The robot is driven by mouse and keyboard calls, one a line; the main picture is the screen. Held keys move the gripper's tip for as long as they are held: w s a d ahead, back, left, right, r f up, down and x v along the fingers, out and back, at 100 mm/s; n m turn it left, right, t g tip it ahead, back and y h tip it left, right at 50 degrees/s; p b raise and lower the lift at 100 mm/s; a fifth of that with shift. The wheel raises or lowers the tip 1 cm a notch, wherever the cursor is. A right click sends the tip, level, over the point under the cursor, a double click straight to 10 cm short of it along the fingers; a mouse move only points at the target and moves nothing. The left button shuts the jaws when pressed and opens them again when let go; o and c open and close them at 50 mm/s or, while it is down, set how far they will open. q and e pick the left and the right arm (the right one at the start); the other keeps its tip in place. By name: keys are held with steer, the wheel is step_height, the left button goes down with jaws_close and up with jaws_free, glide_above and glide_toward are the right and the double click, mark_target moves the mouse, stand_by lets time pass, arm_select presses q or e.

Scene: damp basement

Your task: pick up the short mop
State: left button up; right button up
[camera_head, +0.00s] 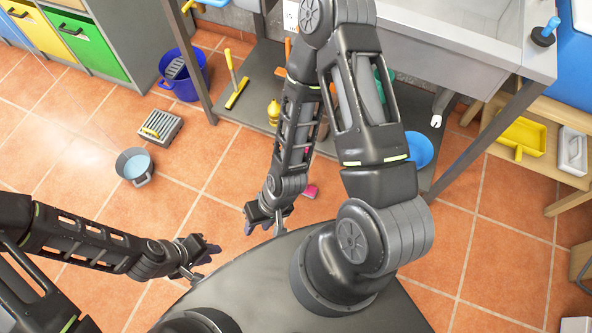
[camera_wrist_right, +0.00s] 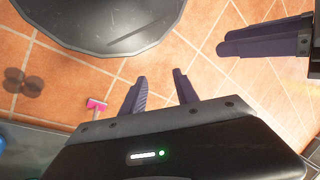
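I cannot tell for sure which thing is the short mop. A yellow-handled tool (camera_head: 236,86) with a wide yellow and dark head leans at the shelf under the sink. A small pink-headed tool (camera_head: 310,191) lies on the floor beside my right gripper, partly hidden; it also shows in the right wrist view (camera_wrist_right: 96,105). My right gripper (camera_head: 266,222) hangs over the floor, fingers apart and nothing between them in the right wrist view (camera_wrist_right: 160,86). My left gripper (camera_head: 206,259) is empty to its left, with its fingers apart; it also shows in the right wrist view (camera_wrist_right: 250,38).
A grey-blue bucket (camera_head: 134,167), a grey wringer grid (camera_head: 160,129) and a blue tub (camera_head: 184,78) stand on the tiles at left. The sink bench (camera_head: 470,45) with a low shelf is ahead. A wooden stand (camera_head: 550,108) holds a yellow dustpan (camera_head: 520,138). Tiles at left are mostly clear.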

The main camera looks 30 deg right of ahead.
steer(key=shift+s, duration=0.1)
steer(key=shift+o, duration=0.8)
steer(key=shift+f, duration=0.1)
steer(key=shift+o, duration=0.3)
steer(key=w+d+f+n+b, duration=0.4)
steer(key=w+d+f+b, duration=0.1)
steer(key=w+f+b, duration=0.2)
steer(key=shift+f+n+h, duration=0.3)
steer(key=shift+h, duration=0.1)
steer(key=w+d+f+n+h+b, duration=0.1)
steer(key=w+d+n+b, duration=0.3)
steer(key=d, duration=0.4)
steer(key=w+d+f+n+h+b, duration=0.1)
steer(key=w+d+f+n+b, duration=0.2)
steer(key=w+d+n+b, duration=0.2)
steer(key=w+d+f+n+h+b, duration=0.1)
steer(key=w+d+f+n+b, duration=0.1)
steer(key=w+d+n+b, duration=0.3)
steer(key=shift+d+f+b, duration=0.2)
steer(key=shift+d+b, duration=0.6)
steer(key=shift+d, duration=0.75)
steer(key=shift+d+f+b, duration=0.2)
steer(key=shift+d+b, duration=0.6)
steer(key=shift+d, duration=0.7)
steer(key=shift+d+r+n+g, duration=0.2)
steer(key=shift+d+n+g, duration=0.1)
steer(key=shift+d+n, duration=0.1)
steer(key=shift+r, duration=0.15)
